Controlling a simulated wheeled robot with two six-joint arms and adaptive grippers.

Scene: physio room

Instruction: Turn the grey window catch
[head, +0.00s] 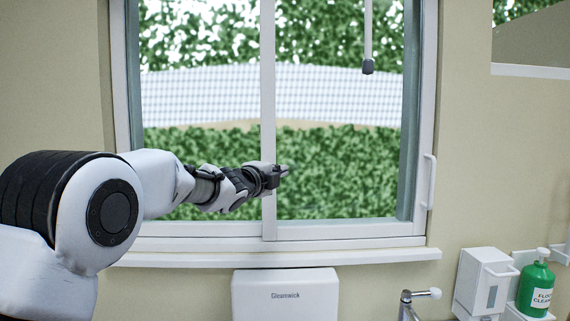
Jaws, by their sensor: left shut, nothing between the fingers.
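The window (268,100) has white frames and a vertical middle bar. My left gripper (281,171) reaches in from the left and is shut, in front of the lower part of that middle bar. I cannot make out the grey window catch apart from the gripper; the gripper and wrist cover that part of the bar. Nothing shows held in the fingers. I cannot tell whether the fingertips touch anything. My right gripper is out of view.
A wand with a grey end (367,66) hangs at the upper right of the window. A white handle (430,182) is on the right frame. Below are the sill (350,258), a white Gleamwick box (285,295), a tap (408,300) and a green bottle (536,285).

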